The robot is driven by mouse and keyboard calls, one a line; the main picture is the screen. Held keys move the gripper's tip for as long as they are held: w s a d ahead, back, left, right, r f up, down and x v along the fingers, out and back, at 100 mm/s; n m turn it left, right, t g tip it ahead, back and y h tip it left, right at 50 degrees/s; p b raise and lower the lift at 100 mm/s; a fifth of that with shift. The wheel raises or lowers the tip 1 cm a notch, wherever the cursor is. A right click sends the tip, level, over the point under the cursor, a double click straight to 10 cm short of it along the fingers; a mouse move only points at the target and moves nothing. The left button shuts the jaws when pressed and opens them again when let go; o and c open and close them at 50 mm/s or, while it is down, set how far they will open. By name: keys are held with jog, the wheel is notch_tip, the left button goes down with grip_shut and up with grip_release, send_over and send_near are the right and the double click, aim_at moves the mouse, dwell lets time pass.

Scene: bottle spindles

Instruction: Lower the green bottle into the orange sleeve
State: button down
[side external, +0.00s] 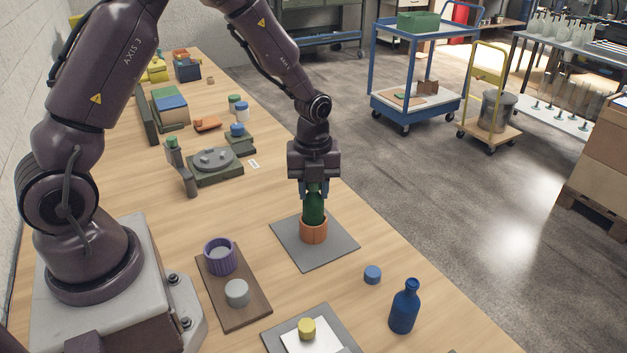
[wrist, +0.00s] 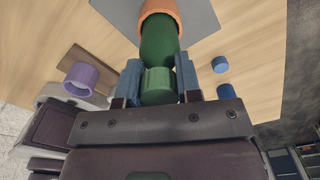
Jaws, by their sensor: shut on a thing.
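The green bottle (side external: 314,210) stands upright in the side external view, with its lower end inside the orange sleeve (side external: 314,233). The sleeve stands on a grey mat (side external: 340,246). My gripper (side external: 314,188) is above the sleeve and shut on the upper part of the bottle. In the wrist view the green bottle (wrist: 159,45) sits between the fingers of my gripper (wrist: 159,83), and its far end goes into the orange sleeve (wrist: 160,7). The bottle's base is hidden inside the sleeve, so I cannot tell whether it touches the bottom.
A blue bottle (side external: 404,308) and a blue cap (side external: 372,274) stand to the right in front. A brown board (side external: 246,308) holds a purple ribbed cup (side external: 220,256) and a grey cap (side external: 237,292). A yellow cap (side external: 307,328) is in front. Clear wood surrounds the mat.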

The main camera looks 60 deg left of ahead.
jog(key=shift+f, duration=1.3)
dwell(0.4)
jog(key=c, duration=0.7)
grip_release()
jog(key=shift+c, duration=0.2)
jog(key=shift+r, duration=0.1)
jog(key=shift+r, duration=4.95)
